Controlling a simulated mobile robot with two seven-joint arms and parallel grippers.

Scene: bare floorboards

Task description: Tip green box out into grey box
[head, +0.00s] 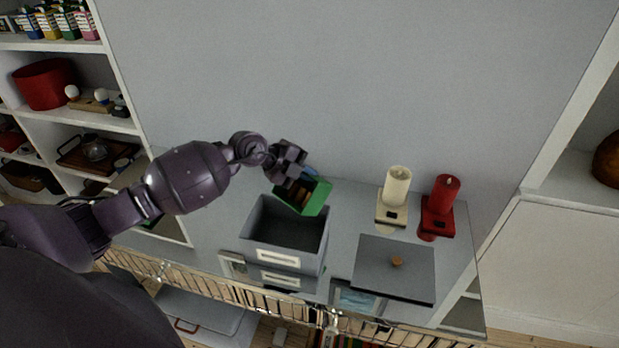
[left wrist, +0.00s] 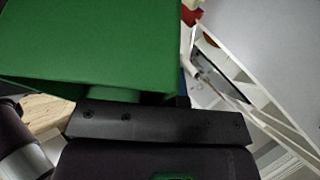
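The green box (head: 316,198) is tilted in the head view, above the back right part of the grey box. Its open side faces down and to the left, and brownish contents show inside it. The grey box (head: 270,255) stands open on the shelf top, and its visible inside looks empty. My left gripper (head: 293,178) is at the back left edge of the green box and appears shut on it. In the left wrist view the green box (left wrist: 95,40) fills the upper left, right against the gripper. The fingertips are hidden. My right gripper is not in view.
A metal rail (head: 330,322) runs along the front. A wall is close behind.

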